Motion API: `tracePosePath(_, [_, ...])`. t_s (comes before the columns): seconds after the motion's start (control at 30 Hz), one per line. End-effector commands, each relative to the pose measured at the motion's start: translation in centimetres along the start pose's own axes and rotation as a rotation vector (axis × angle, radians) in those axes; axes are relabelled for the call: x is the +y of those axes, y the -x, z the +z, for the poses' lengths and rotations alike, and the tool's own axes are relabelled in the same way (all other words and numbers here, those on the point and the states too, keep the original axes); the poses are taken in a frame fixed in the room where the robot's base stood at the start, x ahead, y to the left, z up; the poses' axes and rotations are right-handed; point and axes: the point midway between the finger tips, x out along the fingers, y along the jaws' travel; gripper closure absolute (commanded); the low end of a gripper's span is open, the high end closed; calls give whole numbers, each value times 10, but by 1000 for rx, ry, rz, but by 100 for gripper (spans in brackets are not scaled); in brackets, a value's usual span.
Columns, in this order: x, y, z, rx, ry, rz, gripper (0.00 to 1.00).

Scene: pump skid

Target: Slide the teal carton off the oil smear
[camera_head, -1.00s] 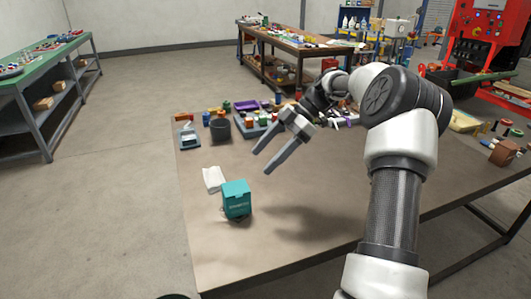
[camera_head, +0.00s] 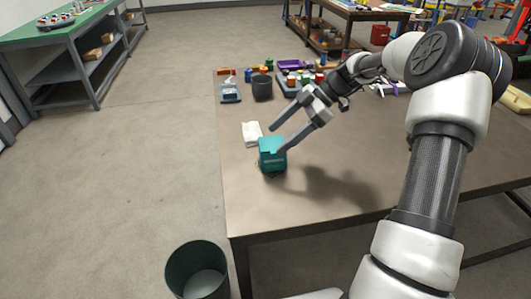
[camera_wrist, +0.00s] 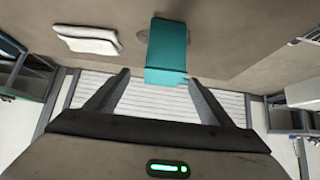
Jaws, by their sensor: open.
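The teal carton (camera_head: 271,156) stands upright on the brown table near its left edge. In the wrist view the carton (camera_wrist: 167,50) shows beyond and between the fingertips. A small part of the dark oil smear (camera_head: 272,176) shows at the carton's foot; the smear also shows beside the carton in the wrist view (camera_wrist: 143,36). Most of it is hidden under the carton. My gripper (camera_head: 273,139) is open, above and close to the carton, with one finger overlapping it in the head view. I cannot tell whether that finger touches it.
A folded white cloth (camera_head: 252,133) lies just behind the carton. A bin (camera_head: 197,271) stands on the floor by the front left corner. The table's front middle is clear.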

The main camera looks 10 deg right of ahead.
Motion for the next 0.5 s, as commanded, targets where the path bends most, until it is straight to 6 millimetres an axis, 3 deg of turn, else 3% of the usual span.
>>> tracePosePath(0.03, [-4, -28, 6, -1, 1, -18, 31])
tracePosePath(0.13, [-4, -48, 7, 0, 1, -21, 31])
tracePosePath(0.3, [-4, -67, 6, -1, 1, -16, 31])
tracePosePath(0.5, [-3, -76, 6, -2, 1, -14, 31])
